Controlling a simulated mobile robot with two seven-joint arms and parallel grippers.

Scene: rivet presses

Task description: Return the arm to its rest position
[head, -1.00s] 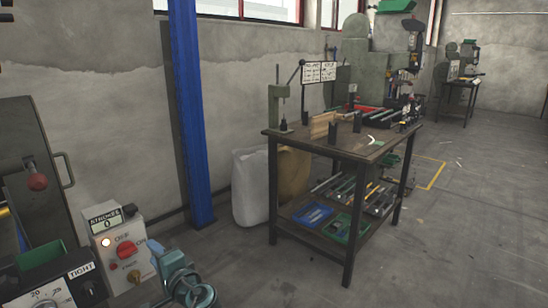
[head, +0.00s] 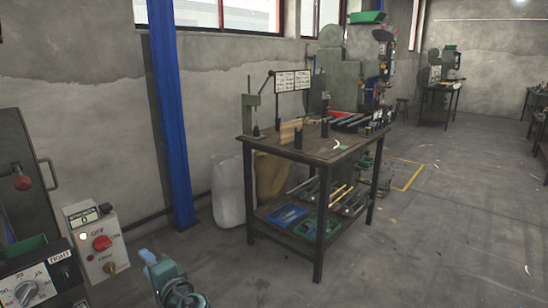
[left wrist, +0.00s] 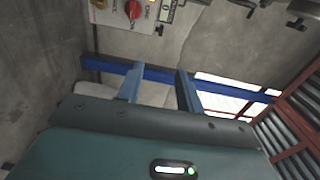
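My left gripper (head: 160,272) is the teal and blue part at the bottom left of the head view, just right of a grey control box (head: 98,243) with a red knob. In the left wrist view its two blue fingers (left wrist: 158,86) stand well apart with nothing between them, so it is open and empty. It touches nothing that I can see. The control box also shows at the top of the left wrist view (left wrist: 113,12). My right gripper is in neither view.
A dark worktable (head: 340,153) with tools stands ahead, a white sack (head: 228,185) beside it. A blue post (head: 168,110) stands by the wall. A dial panel (head: 35,285) is at the lower left. Open floor (head: 440,240) lies to the right.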

